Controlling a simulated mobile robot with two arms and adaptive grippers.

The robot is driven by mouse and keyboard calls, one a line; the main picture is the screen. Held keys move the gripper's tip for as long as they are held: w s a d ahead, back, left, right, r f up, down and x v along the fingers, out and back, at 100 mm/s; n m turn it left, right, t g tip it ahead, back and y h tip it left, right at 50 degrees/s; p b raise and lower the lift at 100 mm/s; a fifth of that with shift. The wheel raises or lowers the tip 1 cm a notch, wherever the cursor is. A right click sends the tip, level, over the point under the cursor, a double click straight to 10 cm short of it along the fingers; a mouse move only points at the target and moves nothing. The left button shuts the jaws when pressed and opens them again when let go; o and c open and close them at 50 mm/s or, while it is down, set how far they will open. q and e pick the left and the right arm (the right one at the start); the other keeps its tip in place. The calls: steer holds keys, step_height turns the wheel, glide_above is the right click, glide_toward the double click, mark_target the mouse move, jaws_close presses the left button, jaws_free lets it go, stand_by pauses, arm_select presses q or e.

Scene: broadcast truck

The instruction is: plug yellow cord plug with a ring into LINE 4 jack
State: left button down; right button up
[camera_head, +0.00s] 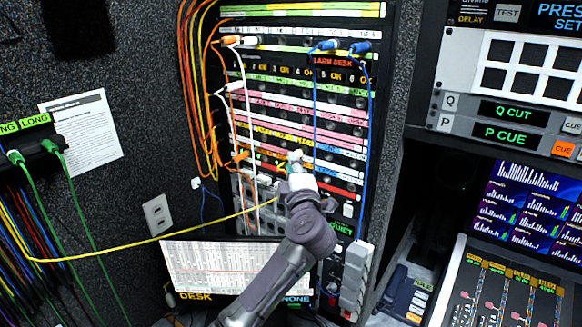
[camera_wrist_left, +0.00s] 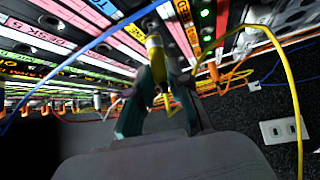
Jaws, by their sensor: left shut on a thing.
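My left gripper (camera_head: 296,163) is in front of the patch panel (camera_head: 290,96), at its lower middle rows. In the left wrist view its two teal fingers (camera_wrist_left: 158,95) are shut on the yellow plug (camera_wrist_left: 154,50), whose far end points at the panel rows. I cannot tell whether its tip is in a jack or just short of one. The yellow cord (camera_head: 150,239) runs from the lower left to the gripper and loops at the right of the left wrist view (camera_wrist_left: 284,72). The ring on the plug is not clear. The LINE 4 label is not readable. My right gripper is out of view.
Orange cords (camera_head: 187,80) hang at the panel's left edge. A white cord (camera_head: 246,120) and blue cords (camera_head: 368,110) hang across its front. A screen (camera_head: 210,270) stands below. Green cords (camera_head: 75,200) hang at the left wall.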

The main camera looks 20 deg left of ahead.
arm_select(q)
steer(key=shift+w+d, duration=0.15)
steer(key=shift+w, duration=0.4)
steer(key=shift+w+d, duration=0.1)
steer(key=shift+w, duration=0.1)
steer(key=c, duration=1)
jaws_free()
steer(key=v, duration=1.2)
